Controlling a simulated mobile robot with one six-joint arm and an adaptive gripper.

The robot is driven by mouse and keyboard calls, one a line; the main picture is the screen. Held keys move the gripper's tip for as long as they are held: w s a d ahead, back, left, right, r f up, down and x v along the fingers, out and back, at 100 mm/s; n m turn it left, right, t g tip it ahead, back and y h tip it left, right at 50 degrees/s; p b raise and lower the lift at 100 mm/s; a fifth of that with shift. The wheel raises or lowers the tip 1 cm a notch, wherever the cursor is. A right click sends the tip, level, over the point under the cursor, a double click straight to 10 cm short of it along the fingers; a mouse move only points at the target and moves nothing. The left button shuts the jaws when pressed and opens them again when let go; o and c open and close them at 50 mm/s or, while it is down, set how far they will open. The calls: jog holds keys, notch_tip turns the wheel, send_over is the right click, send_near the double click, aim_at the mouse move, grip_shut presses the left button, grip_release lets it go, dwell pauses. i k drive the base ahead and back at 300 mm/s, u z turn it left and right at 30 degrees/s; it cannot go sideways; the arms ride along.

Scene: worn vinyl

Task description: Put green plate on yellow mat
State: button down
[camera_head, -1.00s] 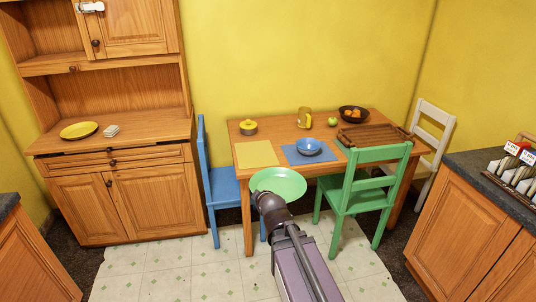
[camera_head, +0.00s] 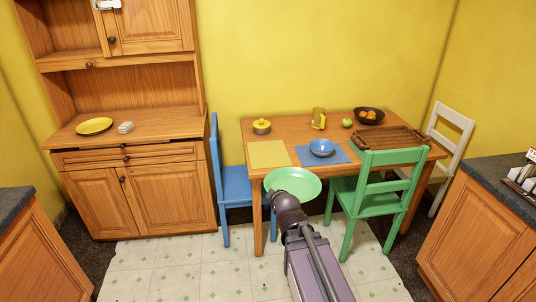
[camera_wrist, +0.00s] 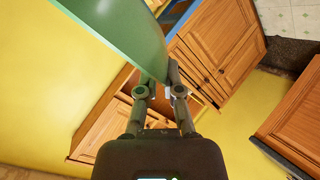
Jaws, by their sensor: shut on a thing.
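The green plate (camera_head: 293,183) is held out in front of the table's near edge, roughly level in the head view. My gripper (camera_wrist: 158,84) is shut on the plate's rim; in the wrist view the green plate (camera_wrist: 125,30) fills the upper left. In the head view the fingers are hidden behind my own wrist. The yellow mat (camera_head: 268,154) lies flat and bare at the left front of the table, just beyond the plate.
On the wooden table (camera_head: 285,129), a blue bowl (camera_head: 322,147) sits on a blue mat (camera_head: 341,157). A yellow pot (camera_head: 261,126) stands behind the yellow mat. A blue chair (camera_head: 234,184) is at the left, a green chair (camera_head: 376,196) in front.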

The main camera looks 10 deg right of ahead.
aim_at(268, 153)
jog(key=u, duration=0.05)
jog(key=i, duration=0.95)
jog(key=z, duration=0.05)
